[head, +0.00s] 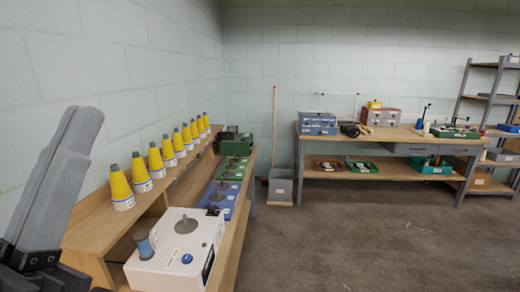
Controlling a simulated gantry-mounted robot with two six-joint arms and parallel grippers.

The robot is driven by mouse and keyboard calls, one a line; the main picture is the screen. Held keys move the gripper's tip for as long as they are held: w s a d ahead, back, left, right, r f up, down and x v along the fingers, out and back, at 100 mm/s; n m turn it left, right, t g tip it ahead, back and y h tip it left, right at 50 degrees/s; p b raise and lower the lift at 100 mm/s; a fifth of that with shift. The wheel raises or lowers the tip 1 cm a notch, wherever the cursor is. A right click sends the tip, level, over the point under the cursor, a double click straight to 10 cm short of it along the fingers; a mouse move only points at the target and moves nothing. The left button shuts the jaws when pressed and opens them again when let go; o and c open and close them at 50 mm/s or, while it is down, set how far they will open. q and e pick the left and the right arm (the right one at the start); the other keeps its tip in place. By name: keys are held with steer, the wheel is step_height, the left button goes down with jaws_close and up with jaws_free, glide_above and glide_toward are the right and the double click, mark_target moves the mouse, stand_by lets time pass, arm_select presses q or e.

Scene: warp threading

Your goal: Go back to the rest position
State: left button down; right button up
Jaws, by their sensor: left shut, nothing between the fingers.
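My left gripper (84,120) stands at the left edge of the head view, with its grey fingers pointing up and to the right. The fingers are together and hold nothing. It appears in front of the pale wall, left of the row of yellow cones (119,187), and no contact with them shows. My right gripper is out of the picture.
A wooden bench (101,236) along the left wall bears several yellow cones, a white machine box (172,252) with a blue spool (144,243), and blue and green units. A second workbench (390,137) and shelving stand farther back. The floor (360,240) at right is clear.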

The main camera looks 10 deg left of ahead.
arm_select(q)
step_height(320, 180, up, 32)
steer(key=w+p, duration=0.1)
steer(key=p, duration=3.2)
steer(key=shift+r+g+h, duration=0.25)
steer(key=shift+g+h, duration=0.05)
steer(key=shift+g, duration=0.1)
steer(key=shift+f, duration=0.1)
